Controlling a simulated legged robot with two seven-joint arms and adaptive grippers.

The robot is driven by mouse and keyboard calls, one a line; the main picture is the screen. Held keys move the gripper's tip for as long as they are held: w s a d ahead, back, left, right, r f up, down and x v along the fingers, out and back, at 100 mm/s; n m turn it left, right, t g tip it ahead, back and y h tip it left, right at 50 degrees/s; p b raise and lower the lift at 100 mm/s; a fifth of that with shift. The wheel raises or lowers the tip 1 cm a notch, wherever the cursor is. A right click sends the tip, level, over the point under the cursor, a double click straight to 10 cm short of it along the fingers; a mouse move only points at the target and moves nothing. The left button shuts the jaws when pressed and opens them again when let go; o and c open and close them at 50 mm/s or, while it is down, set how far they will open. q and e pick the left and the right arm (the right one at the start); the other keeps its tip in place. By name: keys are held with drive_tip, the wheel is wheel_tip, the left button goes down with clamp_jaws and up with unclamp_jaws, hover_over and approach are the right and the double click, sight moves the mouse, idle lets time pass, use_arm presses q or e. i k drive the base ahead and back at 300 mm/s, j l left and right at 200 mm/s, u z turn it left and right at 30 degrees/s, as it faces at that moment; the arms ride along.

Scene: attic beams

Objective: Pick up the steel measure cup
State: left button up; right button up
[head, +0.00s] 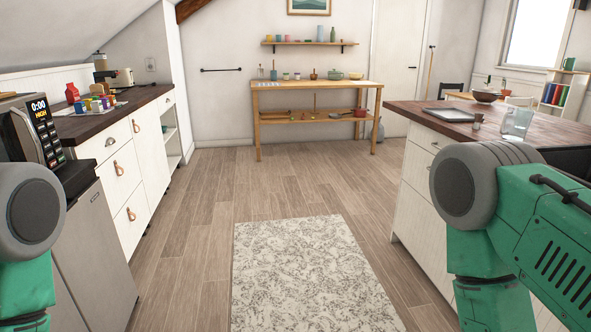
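A small grey metallic cup (477,122), which looks like the steel measure cup, stands on the dark wooden top of the right counter (410,109), near its front edge. It is small in the picture, so its details are hard to tell. A clear glass container (517,122) stands just to its right. Parts of my green and grey arms show at the lower left and lower right. Neither gripper is in view, so I cannot see whether they hold anything.
A tablet-like tray (448,115) and a dark bowl (487,96) are also on the right counter. The left counter (120,108) holds a toaster and several coloured items. A wooden table (262,88) stands at the back. The wood floor and patterned rug (305,270) between are clear.

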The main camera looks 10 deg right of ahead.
sight(478, 116)
drive_tip(key=i+j+z, duration=0.1)
drive_tip(key=i+z, duration=0.25)
drive_tip(key=i, duration=0.2)
drive_tip(key=i+j+z, duration=0.2)
drive_tip(key=i+z, duration=0.15)
drive_tip(key=i, duration=0.15)
drive_tip(key=i+j+z, duration=0.3)
drive_tip(key=i+j, duration=0.05)
drive_tip(key=i, duration=0.15)
